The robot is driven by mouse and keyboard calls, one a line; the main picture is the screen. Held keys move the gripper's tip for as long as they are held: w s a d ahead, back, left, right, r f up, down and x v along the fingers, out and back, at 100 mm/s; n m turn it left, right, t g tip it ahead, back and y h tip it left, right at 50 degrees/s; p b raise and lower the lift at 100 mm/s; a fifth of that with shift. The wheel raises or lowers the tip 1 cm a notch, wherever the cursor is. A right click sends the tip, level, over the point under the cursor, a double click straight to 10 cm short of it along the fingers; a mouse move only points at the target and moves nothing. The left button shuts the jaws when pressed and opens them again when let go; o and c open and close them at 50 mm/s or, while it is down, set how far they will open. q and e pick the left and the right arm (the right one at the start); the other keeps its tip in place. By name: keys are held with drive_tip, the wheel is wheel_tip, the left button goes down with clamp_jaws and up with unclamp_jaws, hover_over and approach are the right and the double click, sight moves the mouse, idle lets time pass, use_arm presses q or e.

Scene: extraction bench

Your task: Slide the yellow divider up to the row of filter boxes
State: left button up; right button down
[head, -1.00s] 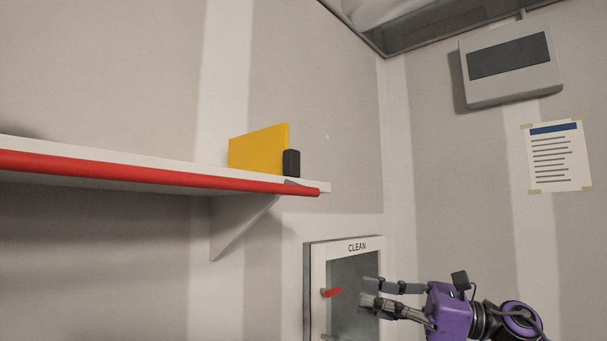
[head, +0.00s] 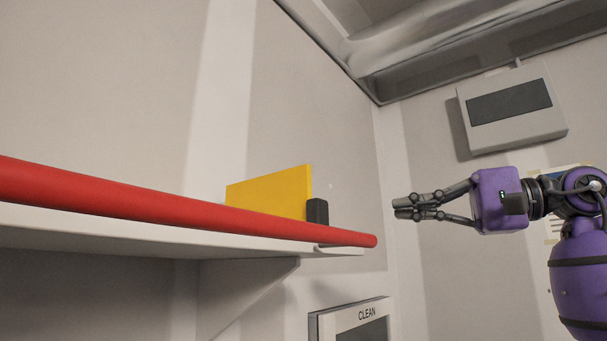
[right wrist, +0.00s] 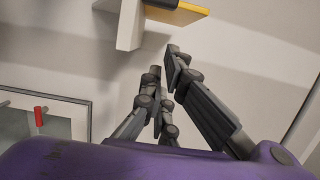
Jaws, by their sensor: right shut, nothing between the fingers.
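The yellow divider (head: 272,193) stands upright on the white shelf (head: 150,231), near its right end, partly hidden by the red front rail. A black block (head: 317,212) is at the divider's right end. In the right wrist view a yellow edge (right wrist: 196,8), probably the divider, shows at the top. My right gripper (head: 398,208) is shut and empty, in the air to the right of the shelf end and apart from it. Its fingers also show in the right wrist view (right wrist: 163,62). No filter boxes are in view. My left gripper is not in view.
A red rail (head: 170,205) runs along the shelf's front edge. A bracket (head: 245,285) supports the shelf below. A hatch marked CLEAN (head: 367,314) is on the wall underneath. A grey wall box (head: 511,108) hangs at the upper right. The space between gripper and shelf end is clear.

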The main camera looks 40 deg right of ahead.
drive_tip(key=w+a+p, duration=0.1)
drive_tip(key=w+a, duration=0.3)
drive_tip(key=a, duration=0.3)
drive_tip(key=shift+w+a+f, duration=0.15)
drive_tip(key=shift+w, duration=0.25)
